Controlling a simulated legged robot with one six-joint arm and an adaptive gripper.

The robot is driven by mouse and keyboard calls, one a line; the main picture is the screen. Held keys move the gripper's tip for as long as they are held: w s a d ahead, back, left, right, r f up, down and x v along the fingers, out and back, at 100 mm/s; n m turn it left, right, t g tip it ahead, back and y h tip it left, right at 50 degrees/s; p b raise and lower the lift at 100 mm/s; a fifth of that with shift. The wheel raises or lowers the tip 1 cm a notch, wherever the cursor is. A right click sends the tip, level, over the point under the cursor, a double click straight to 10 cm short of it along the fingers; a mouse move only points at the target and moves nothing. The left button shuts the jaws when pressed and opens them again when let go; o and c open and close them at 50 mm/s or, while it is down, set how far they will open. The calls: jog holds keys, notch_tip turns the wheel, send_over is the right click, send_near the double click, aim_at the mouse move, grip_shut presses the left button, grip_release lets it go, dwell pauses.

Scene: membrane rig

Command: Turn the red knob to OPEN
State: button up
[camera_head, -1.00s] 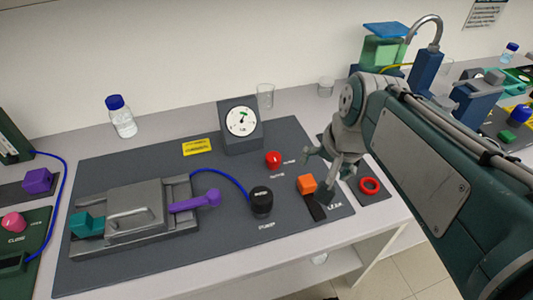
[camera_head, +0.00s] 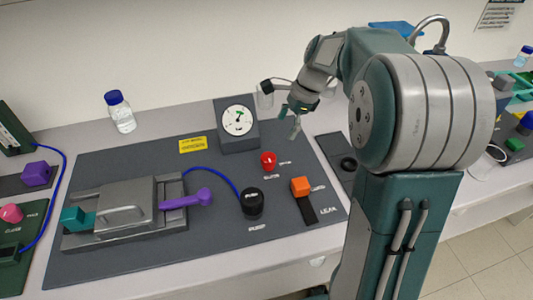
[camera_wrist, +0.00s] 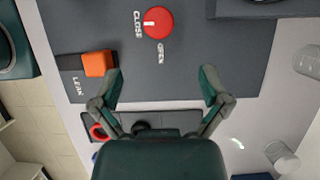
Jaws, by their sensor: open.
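The red knob (camera_head: 268,160) stands on the dark mat, in front of the gauge, in the head view. In the wrist view the red knob (camera_wrist: 158,22) is seen from above near the top edge. Its white mark points left, toward the word CLOSE; the word OPEN is printed just below it. My gripper (camera_head: 294,130) is raised above the right part of the mat, right of the knob and apart from it. In the wrist view my gripper (camera_wrist: 162,80) has its two fingers wide apart with nothing between them, and the knob lies beyond the fingertips.
An orange handle (camera_head: 300,187) and a black knob (camera_head: 253,203) stand in front of the red knob. The gauge box (camera_head: 238,143) stands behind it. A metal clamp with a purple lever (camera_head: 190,199) is at left. A red ring (camera_wrist: 97,132) shows by my left finger.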

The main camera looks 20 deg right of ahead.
aim_at(269, 156)
jog(key=x, duration=1)
jog(key=shift+a+f, duration=0.25)
jog(key=shift+c, duration=0.2)
jog(key=shift+s, duration=0.1)
jog(key=c, duration=1.1)
